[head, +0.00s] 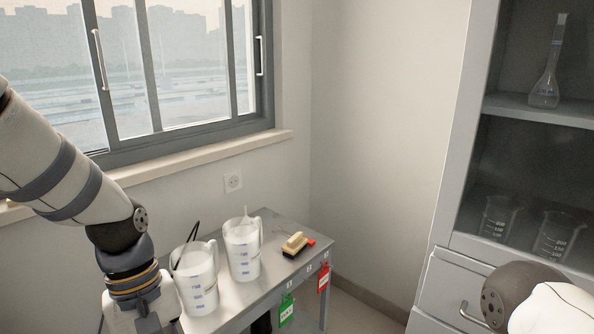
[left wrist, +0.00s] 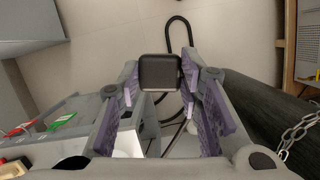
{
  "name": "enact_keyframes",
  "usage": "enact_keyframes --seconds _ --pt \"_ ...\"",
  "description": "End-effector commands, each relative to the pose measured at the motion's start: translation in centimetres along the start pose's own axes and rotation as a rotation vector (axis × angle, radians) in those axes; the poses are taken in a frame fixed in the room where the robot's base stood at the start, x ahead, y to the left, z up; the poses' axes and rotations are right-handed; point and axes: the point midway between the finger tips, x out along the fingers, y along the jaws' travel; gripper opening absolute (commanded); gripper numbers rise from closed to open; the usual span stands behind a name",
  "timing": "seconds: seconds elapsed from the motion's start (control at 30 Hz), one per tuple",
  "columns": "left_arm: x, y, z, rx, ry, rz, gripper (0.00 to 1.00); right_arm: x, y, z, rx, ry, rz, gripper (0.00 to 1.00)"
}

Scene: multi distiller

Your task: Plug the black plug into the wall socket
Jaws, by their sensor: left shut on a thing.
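In the left wrist view my left gripper (left wrist: 161,82) is shut on the black plug (left wrist: 160,71), a dark block between the two fingers. A black cable (left wrist: 189,42) loops behind and beside the plug. The plug's pins are not visible. Of my right arm only a joint shows at the lower right; its gripper is out of view.
The metal table (head: 262,288) below the socket carries two white measuring jugs (head: 197,276) (head: 242,251) and a yellow brush-like block (head: 295,243). Green and red tags hang at its front edge. A grey cabinet (head: 458,170) with glassware stands right. A chain (left wrist: 296,134) hangs right in the wrist view.

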Motion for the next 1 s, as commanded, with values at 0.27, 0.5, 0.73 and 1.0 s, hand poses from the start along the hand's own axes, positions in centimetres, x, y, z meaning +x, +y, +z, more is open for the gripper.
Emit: enact_keyframes --seconds 0.27,0.5,0.73,1.0 --pt "-0.1 -2.0 3.4 0.59 -0.013 -0.169 0.08 -1.1 0.0 -0.7 0.0 0.032 -0.002 0.4" --pt "0.1 -2.1 3.5 0.628 -0.018 -0.18 0.08 -1.0 0.0 -0.6 0.001 0.03 -0.002 0.4" --pt "0.1 -2.1 3.5 0.625 -0.018 -0.178 0.08 -1.0 0.0 -0.6 0.001 0.03 -0.002 0.4" --pt "-2.2 1.6 5.4 0.83 -0.01 -0.233 0.08 -1.0 0.0 -0.6 0.001 0.03 -0.002 0.4"
